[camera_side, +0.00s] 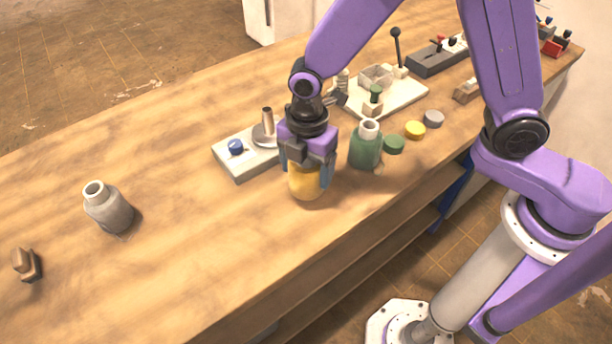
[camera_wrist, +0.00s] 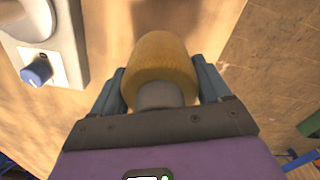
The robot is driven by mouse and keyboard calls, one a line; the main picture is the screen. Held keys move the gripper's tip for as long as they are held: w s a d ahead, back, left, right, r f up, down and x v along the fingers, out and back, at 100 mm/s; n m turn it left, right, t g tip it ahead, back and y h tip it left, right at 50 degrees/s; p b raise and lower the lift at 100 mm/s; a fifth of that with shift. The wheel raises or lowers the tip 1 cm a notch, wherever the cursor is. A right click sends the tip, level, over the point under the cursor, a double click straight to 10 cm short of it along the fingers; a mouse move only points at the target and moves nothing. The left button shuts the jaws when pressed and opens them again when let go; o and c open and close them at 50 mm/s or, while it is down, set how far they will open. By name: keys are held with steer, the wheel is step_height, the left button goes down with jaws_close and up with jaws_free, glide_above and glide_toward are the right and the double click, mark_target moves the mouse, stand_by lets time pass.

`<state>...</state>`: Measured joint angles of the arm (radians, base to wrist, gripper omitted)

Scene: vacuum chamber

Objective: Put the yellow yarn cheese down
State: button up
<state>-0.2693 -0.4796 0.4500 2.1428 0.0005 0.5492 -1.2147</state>
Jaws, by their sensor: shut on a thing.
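The yellow yarn cheese (camera_side: 305,184) is a yellow cylinder with a wound texture and a grey neck at its near end in the wrist view (camera_wrist: 162,62). My gripper (camera_side: 307,168) is shut on it, one blue-grey finger on each side; the fingers also show in the wrist view (camera_wrist: 162,92). It is upright, low over the wooden bench (camera_side: 190,260) near the front edge. I cannot tell whether its bottom touches the wood.
A green yarn cheese (camera_side: 366,147) stands close to the right, with green, yellow and grey discs beyond. A pale plate with a blue knob (camera_side: 235,147) lies behind my gripper. A grey yarn cheese (camera_side: 108,207) stands at left. The bench between is clear.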

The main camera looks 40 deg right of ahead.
steer(key=shift+f, duration=1.65)
steer(key=shift+f, duration=0.1)
steer(key=o, duration=1.1)
step_height(320, 180, up, 12)
steer(key=s+d+r+m, duration=0.3)
steer(key=s+d+m, duration=0.6)
steer(key=s+d, duration=1)
steer(key=shift+s+d+m, duration=0.3)
steer(key=shift+m, duration=0.1)
